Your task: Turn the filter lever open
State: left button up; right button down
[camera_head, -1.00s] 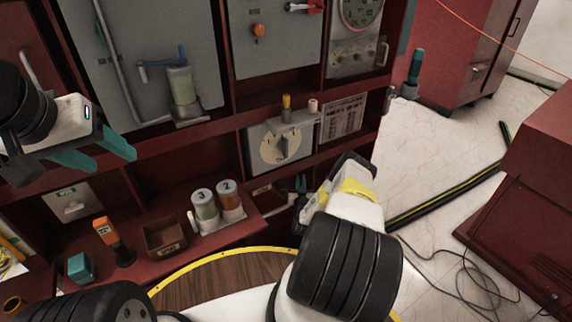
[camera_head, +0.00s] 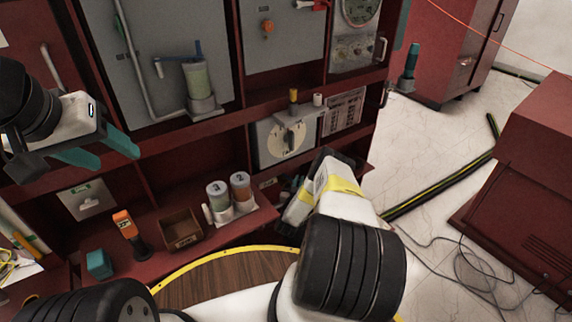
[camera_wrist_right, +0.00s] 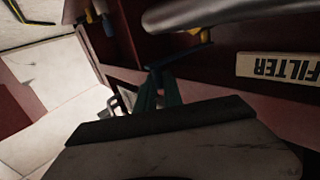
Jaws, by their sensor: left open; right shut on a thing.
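In the right wrist view, my right gripper (camera_wrist_right: 161,88) is shut on the dark blue handle of the filter lever (camera_wrist_right: 180,57). Its teal fingers close around the near end of the handle, under a grey pipe (camera_wrist_right: 225,14). A yellow part shows at the far end of the lever. The FILTER label (camera_wrist_right: 278,68) is on the red shelf edge to the right. In the head view, my right wrist hides most of the lever and the fingertips, low on the cabinet. My left gripper (camera_head: 108,150) is open and empty, in front of the cabinet's left part.
A dial panel (camera_head: 288,140) is above my right wrist. Cylinders 2 and 3 (camera_head: 228,196), an open brown box (camera_head: 181,230) and an orange-black tool (camera_head: 131,235) stand on the lower shelf. A red cabinet block (camera_head: 530,190) is at the right; cables lie on the floor.

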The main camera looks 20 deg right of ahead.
jog(key=shift+w+a, duration=0.1)
jog(key=shift+a, duration=0.15)
jog(key=c, duration=1.5)
grip_release()
jog(key=v, duration=0.7)
jog(key=shift+s+a, duration=0.15)
jog(key=shift+s, duration=0.25)
